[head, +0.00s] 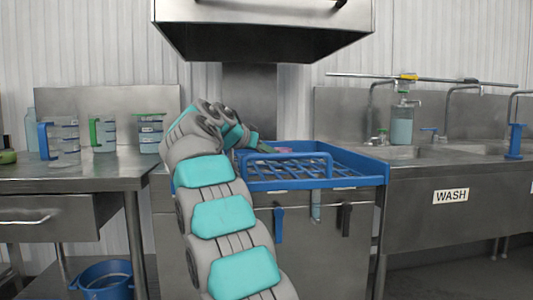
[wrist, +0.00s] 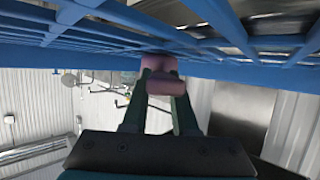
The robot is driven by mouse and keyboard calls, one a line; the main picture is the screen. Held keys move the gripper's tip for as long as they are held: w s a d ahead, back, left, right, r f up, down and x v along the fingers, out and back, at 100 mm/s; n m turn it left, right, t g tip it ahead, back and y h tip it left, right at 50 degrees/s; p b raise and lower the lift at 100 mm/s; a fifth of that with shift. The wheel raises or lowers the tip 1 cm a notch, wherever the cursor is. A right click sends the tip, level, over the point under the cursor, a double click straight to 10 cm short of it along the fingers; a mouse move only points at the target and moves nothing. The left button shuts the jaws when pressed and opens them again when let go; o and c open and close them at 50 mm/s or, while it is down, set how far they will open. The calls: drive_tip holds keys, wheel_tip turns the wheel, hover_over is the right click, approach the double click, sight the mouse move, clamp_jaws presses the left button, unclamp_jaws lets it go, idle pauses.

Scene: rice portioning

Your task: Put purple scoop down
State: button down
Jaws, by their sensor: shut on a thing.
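The purple scoop (wrist: 165,84) is between the fingers of my gripper (wrist: 163,95) in the wrist view, and the fingers are shut on it. Only a pinkish-purple part of it shows, close to the blue rack (wrist: 85,32). In the head view a small purple bit of the scoop (head: 283,149) shows at the tip of my gripper (head: 268,148), just above the rack's grid. The blue rack (head: 365,165) shows there too. I cannot tell whether the scoop touches the rack. The rest of the scoop is hidden.
Measuring jugs with blue (head: 64,145) and green (head: 104,134) handles stand on the left steel table (head: 85,175). A blue bucket (head: 105,280) is below. A sink counter marked WASH (head: 450,196) is at right. A steel hood (head: 262,40) hangs above.

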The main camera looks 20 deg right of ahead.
drive_tip(key=shift+f, duration=0.1)
drive_tip(key=c, duration=1.2)
unclamp_jaws()
drive_tip(key=o, duration=0.5)
drive_tip(key=shift+r, duration=0.2)
drive_tip(key=v, duration=1.2)
drive_tip(key=shift+f, duration=0.1)
